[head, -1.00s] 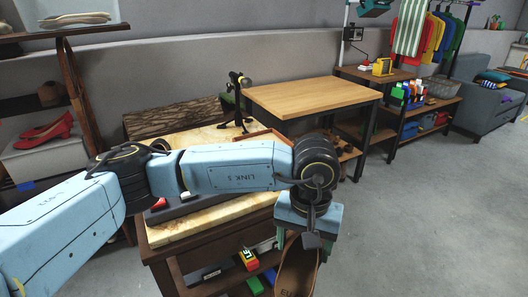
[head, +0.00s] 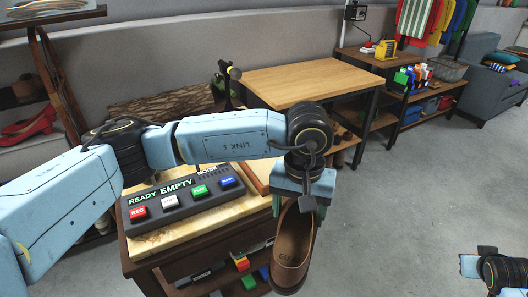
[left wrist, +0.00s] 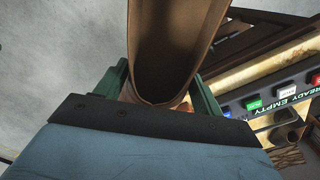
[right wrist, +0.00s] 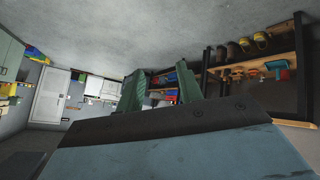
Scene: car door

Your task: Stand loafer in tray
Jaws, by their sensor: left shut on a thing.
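The brown loafer (head: 290,247) hangs below my left gripper (head: 302,203), with its opening and lettered insole facing the head camera. My left gripper is shut on one end of it, in front of the table's right side. In the left wrist view the loafer (left wrist: 178,45) runs from between the green fingers (left wrist: 158,88) out past the top edge. What looks like the tray, with a wooden rim (head: 251,176), sits on the stone-topped table, mostly hidden behind my left arm. My right gripper (right wrist: 161,88) is open and empty, away from the table.
A dark button panel (head: 185,200) reading "READY EMPTY" lies on the stone tabletop (head: 190,229) left of the tray. Colored items sit on the shelf below. A wooden table (head: 310,80) stands behind.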

